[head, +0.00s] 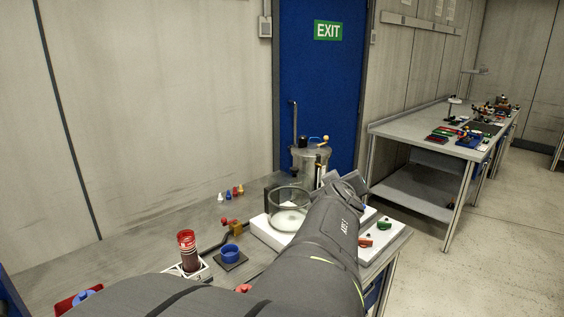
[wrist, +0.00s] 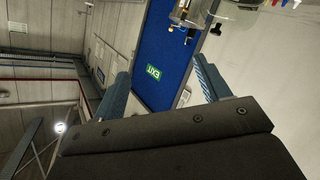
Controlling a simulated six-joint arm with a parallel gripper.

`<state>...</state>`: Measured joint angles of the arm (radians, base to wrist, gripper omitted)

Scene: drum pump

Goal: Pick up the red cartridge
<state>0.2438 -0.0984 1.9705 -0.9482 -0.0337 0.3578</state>
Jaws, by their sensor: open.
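A red ribbed cylinder (head: 187,248), apparently the red cartridge, stands upright in a pale square holder marked 3 at the lower left of the head view. My arm crosses the lower middle of that view. My gripper (wrist: 163,86) shows its two fingers wide apart and empty in the wrist view. In the head view, the arm's end is by the glass bowl, well right of and beyond the red cylinder. The wrist view does not show the red cylinder; it faces the blue door and EXIT sign.
A glass bowl (head: 289,212) sits on a white base close to my arm. A blue cup (head: 231,253) on a dark pad stands right of the red cylinder. A brass valve (head: 236,228) and steel drum (head: 308,167) stand farther back. The far workbench (head: 430,130) is at right.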

